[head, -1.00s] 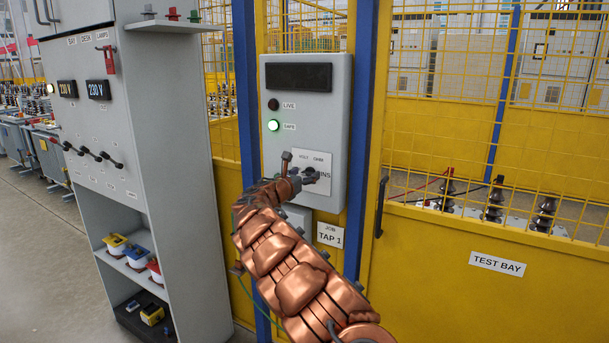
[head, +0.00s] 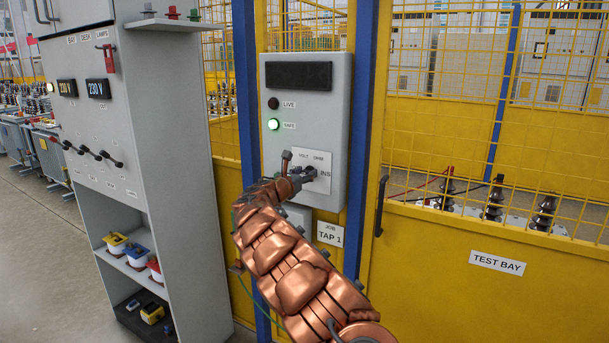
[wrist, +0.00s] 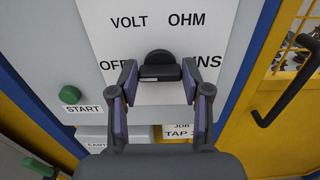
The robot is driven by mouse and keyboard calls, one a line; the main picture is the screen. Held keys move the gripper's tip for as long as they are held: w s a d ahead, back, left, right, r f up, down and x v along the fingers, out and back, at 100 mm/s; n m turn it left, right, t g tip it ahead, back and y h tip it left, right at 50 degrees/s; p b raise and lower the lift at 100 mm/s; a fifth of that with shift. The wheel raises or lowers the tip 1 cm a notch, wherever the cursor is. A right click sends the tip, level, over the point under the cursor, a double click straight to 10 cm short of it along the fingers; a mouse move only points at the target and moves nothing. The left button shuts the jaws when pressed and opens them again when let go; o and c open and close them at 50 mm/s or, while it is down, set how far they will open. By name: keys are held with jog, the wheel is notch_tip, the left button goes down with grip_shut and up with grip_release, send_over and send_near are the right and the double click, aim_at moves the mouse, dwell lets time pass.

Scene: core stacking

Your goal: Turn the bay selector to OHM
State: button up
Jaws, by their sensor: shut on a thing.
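The bay selector is a black knob (wrist: 158,68) on a white plate (head: 320,157) low on the grey bay panel. Labels VOLT, OHM, OFF and INS surround it. The fingers partly cover the OFF and INS labels there.
A green START button (wrist: 72,94) is left below the selector. A black door handle (head: 381,206) stands right of the panel on the yellow bay gate. The panel's green SAFE lamp (head: 273,124) is lit. A grey cabinet (head: 180,120) stands to the left.

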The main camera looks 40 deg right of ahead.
jog(key=shift+f+b, duration=0.15)
jog(key=shift+b, duration=0.2)
jog(key=shift+s+f+m+b, duration=0.1)
jog(key=shift+f+m+b, duration=0.1)
jog(key=shift+m+b, duration=5.75)
jog(key=shift+s+f+m+b, duration=0.1)
jog(key=shift+f+m+b, duration=0.05)
jog(key=shift+m+b, duration=5.75)
jog(key=shift+r, duration=0.1)
jog(key=o, duration=1.2)
jog(key=shift+c, duration=0.2)
